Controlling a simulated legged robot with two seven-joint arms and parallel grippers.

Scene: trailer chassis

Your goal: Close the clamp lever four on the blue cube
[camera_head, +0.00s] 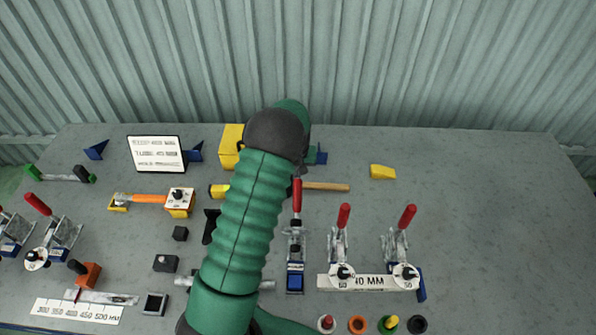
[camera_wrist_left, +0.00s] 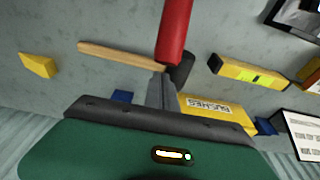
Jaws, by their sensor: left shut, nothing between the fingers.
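A toggle clamp with a red lever (camera_head: 297,195) stands right of my left arm in the head view, its lever upright. A blue cube (camera_head: 295,280) sits at the foot of this clamp. My left arm reaches forward across the middle and hides its own gripper in the head view. In the left wrist view my left gripper (camera_wrist_left: 160,92) is shut and empty, its tips close to a red lever (camera_wrist_left: 175,30). I cannot tell whether they touch. My right gripper is not in view.
Two more red-levered clamps (camera_head: 342,240) (camera_head: 397,240) stand to the right, and others (camera_head: 60,235) at the far left. A hammer (camera_head: 325,187), a yellow block (camera_head: 382,172) and a sign (camera_head: 156,154) lie or stand farther back. The table's right side is clear.

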